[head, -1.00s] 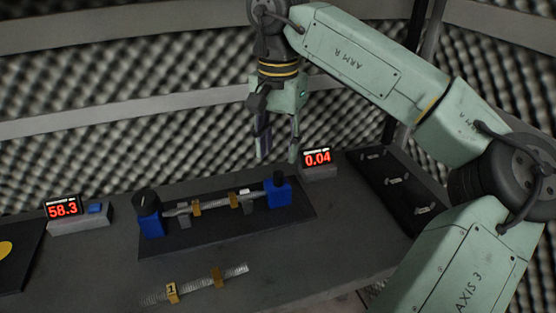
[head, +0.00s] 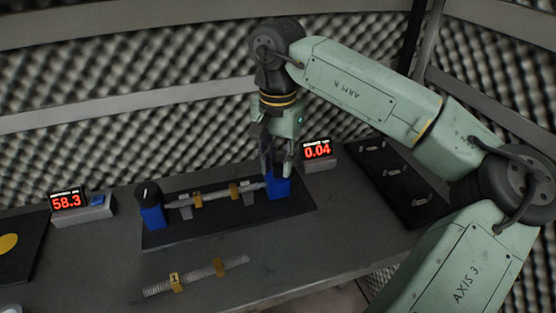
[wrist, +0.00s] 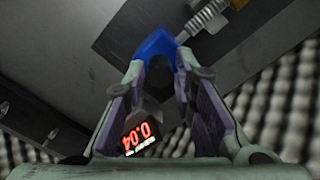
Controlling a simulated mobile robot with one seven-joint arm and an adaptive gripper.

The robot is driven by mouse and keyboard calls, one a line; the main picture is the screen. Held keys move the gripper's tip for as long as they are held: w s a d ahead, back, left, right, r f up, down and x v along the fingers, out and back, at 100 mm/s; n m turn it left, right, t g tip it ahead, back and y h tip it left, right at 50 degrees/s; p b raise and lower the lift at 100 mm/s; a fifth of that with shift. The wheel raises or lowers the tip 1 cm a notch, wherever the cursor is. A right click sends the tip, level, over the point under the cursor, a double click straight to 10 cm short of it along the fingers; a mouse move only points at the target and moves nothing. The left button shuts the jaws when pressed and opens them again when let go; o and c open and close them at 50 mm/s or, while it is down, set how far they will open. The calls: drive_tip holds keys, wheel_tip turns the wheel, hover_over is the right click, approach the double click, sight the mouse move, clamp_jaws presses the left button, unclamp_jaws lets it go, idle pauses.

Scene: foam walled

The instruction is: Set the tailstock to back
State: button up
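The tailstock (head: 279,188) is the blue block at the right end of the bench fixture; in the wrist view it (wrist: 156,47) shows at the top middle. In the head view earlier a dark knob stood on top of it; my fingers now cover that spot. My gripper (head: 277,170) points down right over the tailstock. In the wrist view my gripper's fingertips (wrist: 161,66) are apart, one on each side of the block's near end. I see no clear contact. A threaded rod (head: 215,197) with yellow clips runs from the tailstock to the left blue block (head: 151,216).
A red display reading 0.04 (head: 317,150) stands close behind and right of my gripper. Another display reading 58.3 (head: 68,200) is at left. A loose rod tagged 1 (head: 197,276) lies in front. A dark rack (head: 395,183) is at right. Foam walls stand behind.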

clamp_jaws()
idle(0.3)
drive_tip(key=shift+w+d, duration=0.15)
drive_tip(key=shift+d, duration=0.15)
drive_tip(key=d, duration=0.2)
drive_tip(key=shift+w+d+b, duration=0.3)
drive_tip(key=shift+w+b, duration=0.05)
drive_tip(key=shift+w, duration=0.05)
drive_tip(key=shift+a, duration=0.1)
drive_tip(key=shift+o, duration=1.3)
unclamp_jaws()
drive_tip(key=shift+o, duration=0.9)
